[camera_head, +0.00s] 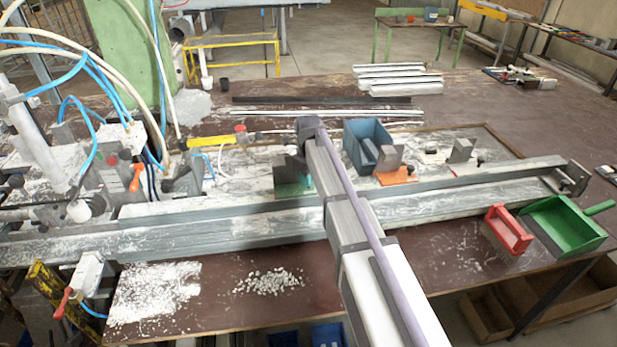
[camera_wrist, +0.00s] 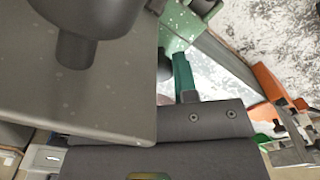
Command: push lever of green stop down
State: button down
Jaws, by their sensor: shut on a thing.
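The green stop (camera_head: 293,187) is on the bench rail, partly hidden behind my arm in the head view. Its light green base (camera_wrist: 176,28) shows at the top of the wrist view. Its dark green lever (camera_wrist: 184,78) runs down to the dark jaws of my gripper (camera_wrist: 195,138), which are shut on it. The exact contact is hidden by the jaws. A grey block (camera_wrist: 100,105) fills the left of the wrist view. In the head view the gripper's fingertips are hidden by my arm.
An orange stop (camera_head: 396,176) stands to the right, with a blue bin (camera_head: 368,135) behind it. A long metal profile (camera_head: 230,200) runs along the bench front.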

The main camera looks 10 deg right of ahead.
jog(key=shift+d, duration=0.55)
jog(key=c, duration=0.9)
grip_release()
notch_tip(320, 180, up, 11)
jog(key=p, duration=1)
jog(key=shift+p, duration=0.4)
jog(key=shift+f, duration=0.15)
